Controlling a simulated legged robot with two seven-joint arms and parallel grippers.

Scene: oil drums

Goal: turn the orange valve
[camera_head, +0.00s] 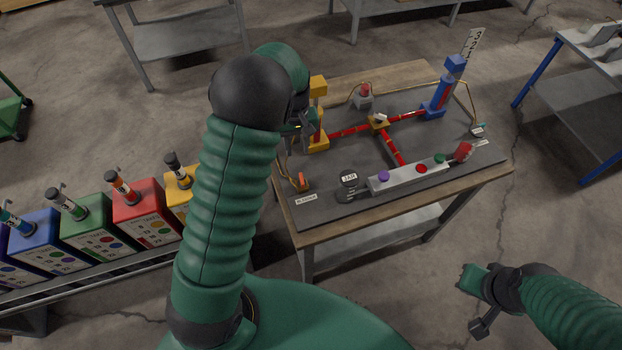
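A small orange handle (301,182) stands at the front left of the dark board on the workbench; I take it to be the orange valve. A thin cable runs up from it. My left arm reaches up across the view, and my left gripper (301,122) is beyond the handle, beside the yellow post (318,110). My own arm partly hides this gripper, so I cannot tell whether it touches the post or how its fingers stand. My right gripper (483,302) hangs low at the right, in front of the bench and away from the board; its finger opening is unclear.
Several coloured drums, including a red one (143,210), stand on a rack at the left.

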